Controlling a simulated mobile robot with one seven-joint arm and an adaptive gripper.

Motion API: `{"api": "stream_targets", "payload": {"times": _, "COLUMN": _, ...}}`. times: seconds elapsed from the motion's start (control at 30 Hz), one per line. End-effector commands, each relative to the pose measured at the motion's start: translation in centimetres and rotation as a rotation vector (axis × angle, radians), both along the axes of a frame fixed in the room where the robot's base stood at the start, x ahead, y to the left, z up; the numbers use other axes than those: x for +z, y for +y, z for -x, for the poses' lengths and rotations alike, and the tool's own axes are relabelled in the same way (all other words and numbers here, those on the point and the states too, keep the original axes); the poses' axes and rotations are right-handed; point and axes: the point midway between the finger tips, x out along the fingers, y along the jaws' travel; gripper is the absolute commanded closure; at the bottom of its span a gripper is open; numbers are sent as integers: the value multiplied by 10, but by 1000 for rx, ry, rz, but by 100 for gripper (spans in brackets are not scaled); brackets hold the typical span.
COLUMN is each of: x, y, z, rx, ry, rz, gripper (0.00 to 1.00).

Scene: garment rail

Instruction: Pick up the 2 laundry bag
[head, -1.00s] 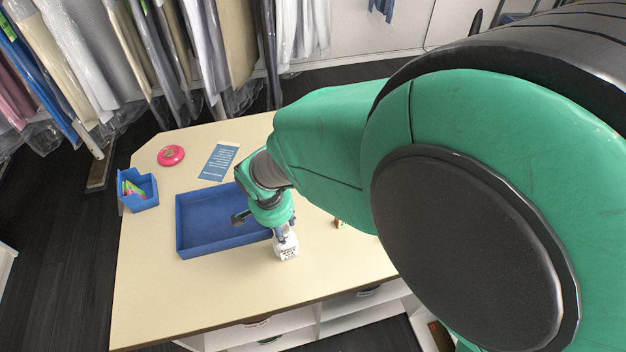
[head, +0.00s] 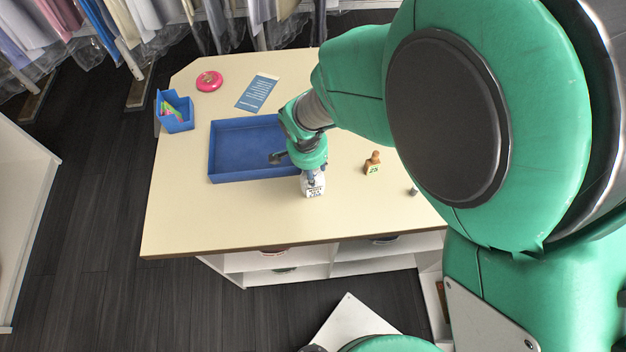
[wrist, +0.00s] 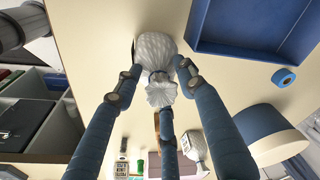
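A small white laundry bag (head: 313,188) with dark print on its side stands on the table, just right of the blue tray, directly below my gripper (head: 314,176). In the wrist view the bag (wrist: 155,48) shows its rounded white body and a tied, ruffled neck. There, the blue fingers of my gripper (wrist: 160,72) are spread on several sides of the neck. Gaps show between the side fingers and the neck, so the gripper looks open around it. The far side of the bag is hidden, and I cannot read its print.
The blue tray (head: 213,150) is close on the left. A wooden-handled stamp (head: 372,163) stands to the right. A blue bin (head: 174,113), pink disc (head: 209,81) and blue card (head: 257,92) lie farther off. The table's front left (head: 200,220) is clear.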

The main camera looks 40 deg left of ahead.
Motion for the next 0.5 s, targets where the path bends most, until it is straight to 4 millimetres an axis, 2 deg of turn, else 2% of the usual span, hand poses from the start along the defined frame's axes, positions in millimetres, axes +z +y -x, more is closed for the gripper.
{"api": "stream_targets", "payload": {"times": 0.07, "x": 0, "y": 0, "z": 0, "rx": 0, "ry": 0, "rz": 0, "gripper": 60}}
{"api": "stream_targets", "payload": {"times": 0.1, "x": 0, "y": 0, "z": 0, "rx": 0, "ry": 0, "rz": 0, "gripper": 64}}
{"api": "stream_targets", "payload": {"times": 0.23, "x": 0, "y": 0, "z": 0, "rx": 0, "ry": 0, "rz": 0, "gripper": 90}}
{"api": "stream_targets", "payload": {"times": 0.3, "x": 0, "y": 0, "z": 0, "rx": 0, "ry": 0, "rz": 0, "gripper": 100}}
{"api": "stream_targets", "payload": {"times": 0.5, "x": 0, "y": 0, "z": 0, "rx": 0, "ry": 0, "rz": 0, "gripper": 100}}
